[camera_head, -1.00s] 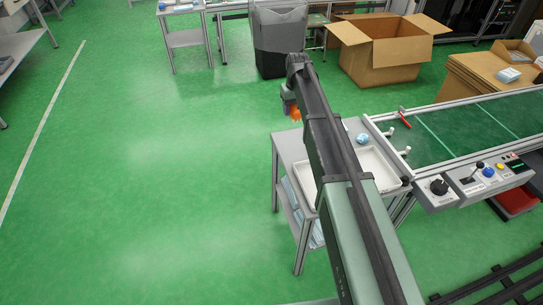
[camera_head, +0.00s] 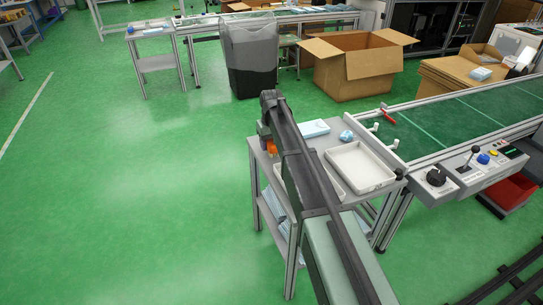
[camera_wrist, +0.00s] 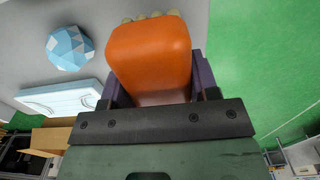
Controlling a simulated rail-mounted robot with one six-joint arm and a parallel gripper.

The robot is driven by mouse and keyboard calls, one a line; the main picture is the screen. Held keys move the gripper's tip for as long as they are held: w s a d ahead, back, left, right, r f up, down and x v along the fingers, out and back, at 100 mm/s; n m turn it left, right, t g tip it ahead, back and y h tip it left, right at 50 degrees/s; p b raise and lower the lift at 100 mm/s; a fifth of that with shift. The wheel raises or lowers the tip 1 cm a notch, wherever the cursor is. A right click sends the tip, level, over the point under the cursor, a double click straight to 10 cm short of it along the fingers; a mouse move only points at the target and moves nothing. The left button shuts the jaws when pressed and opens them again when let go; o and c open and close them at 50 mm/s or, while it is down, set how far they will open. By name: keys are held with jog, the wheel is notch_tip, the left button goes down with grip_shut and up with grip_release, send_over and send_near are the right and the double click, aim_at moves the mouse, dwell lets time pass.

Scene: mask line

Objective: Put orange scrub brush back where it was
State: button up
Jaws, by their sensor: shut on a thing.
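The orange scrub brush (camera_wrist: 150,55) fills the middle of the wrist view, held between the purple fingers of my gripper (camera_wrist: 155,95). Pale bristle tips show at its far edge. In the head view a small orange part of the brush (camera_head: 271,147) shows beside the end of my arm, over the left edge of the grey side table (camera_head: 262,160). My gripper (camera_head: 266,136) is mostly hidden there by my arm. I cannot tell whether the brush touches the table top.
On the table are a blue faceted ball (camera_wrist: 70,48), a light-blue flat pack (camera_wrist: 62,98) and a white tray (camera_head: 362,184). A second tray is partly behind my arm. A conveyor (camera_head: 460,115) adjoins on the right. Green floor (camera_head: 150,200) is open to the left.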

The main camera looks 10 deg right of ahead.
notch_tip(320, 180, down, 3)
jog(key=shift+f+b, duration=0.1)
jog(key=shift+b, duration=0.6)
jog(key=shift+r, duration=0.3)
jog(key=shift+f, duration=0.15)
jog(key=o, duration=1)
jog(key=shift+c, duration=0.2)
